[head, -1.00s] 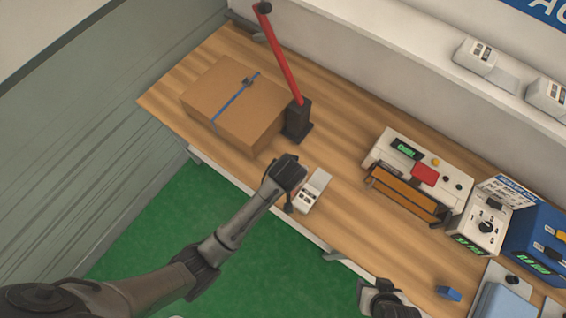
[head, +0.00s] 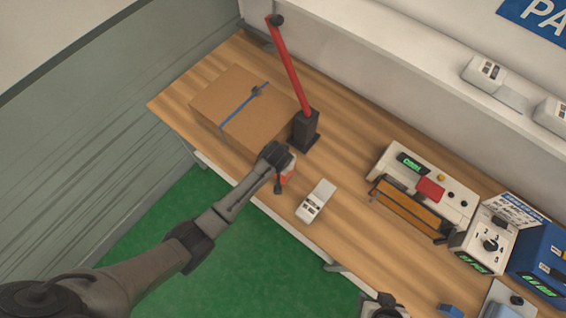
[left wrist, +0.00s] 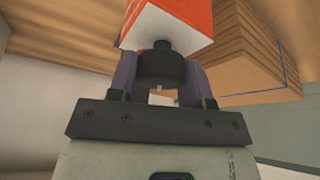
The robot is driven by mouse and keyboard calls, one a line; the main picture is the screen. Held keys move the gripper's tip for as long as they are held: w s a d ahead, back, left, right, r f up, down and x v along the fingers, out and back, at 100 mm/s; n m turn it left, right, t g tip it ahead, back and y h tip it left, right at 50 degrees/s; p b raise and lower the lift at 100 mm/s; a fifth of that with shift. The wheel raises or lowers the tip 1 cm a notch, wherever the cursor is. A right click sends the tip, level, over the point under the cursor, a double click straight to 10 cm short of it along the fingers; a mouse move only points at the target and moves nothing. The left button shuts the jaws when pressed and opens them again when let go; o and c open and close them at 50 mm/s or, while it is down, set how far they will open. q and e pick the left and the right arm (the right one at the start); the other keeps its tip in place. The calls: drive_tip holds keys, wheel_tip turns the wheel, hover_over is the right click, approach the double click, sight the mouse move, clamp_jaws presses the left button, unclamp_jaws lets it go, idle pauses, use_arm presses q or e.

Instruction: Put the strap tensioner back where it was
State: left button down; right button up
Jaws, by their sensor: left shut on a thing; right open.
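My left gripper (head: 275,157) is above the table just in front of the carton. It is shut on a red-and-white block (head: 288,174). In the left wrist view the block (left wrist: 165,22) is beyond the fingers, with a dark round part (left wrist: 160,66) between them. The block is partly hidden by the gripper in the head view. I cannot tell for sure whether it is the strap tensioner. A black post (head: 305,132) with a long red lever (head: 288,68) stands behind it, beside the carton. My right gripper (head: 380,303) is open at the bottom edge, partly cut off.
The closed carton (head: 225,108) with a blue strap (head: 240,104) is on the table's left part. A light grey device (head: 317,201) lies near the front edge. A white sealing machine (head: 453,183), boxes with dials and a small blue thing (head: 450,310) occupy the right.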

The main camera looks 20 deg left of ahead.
use_arm(q)
wheel_tip(320, 180, down, 3)
drive_tip(key=shift+r, duration=0.2)
drive_tip(key=shift+f, duration=0.1)
drive_tip(key=c, duration=0.5)
unclamp_jaws()
drive_tip(key=shift+f, duration=0.2)
drive_tip(key=shift+c, duration=0.2)
drive_tip(key=shift+s+r, duration=0.15)
drive_tip(key=shift+r, duration=0.4)
drive_tip(key=v, duration=1.1)
drive_tip(key=shift+p, duration=0.45)
drive_tip(key=shift+r, duration=0.1)
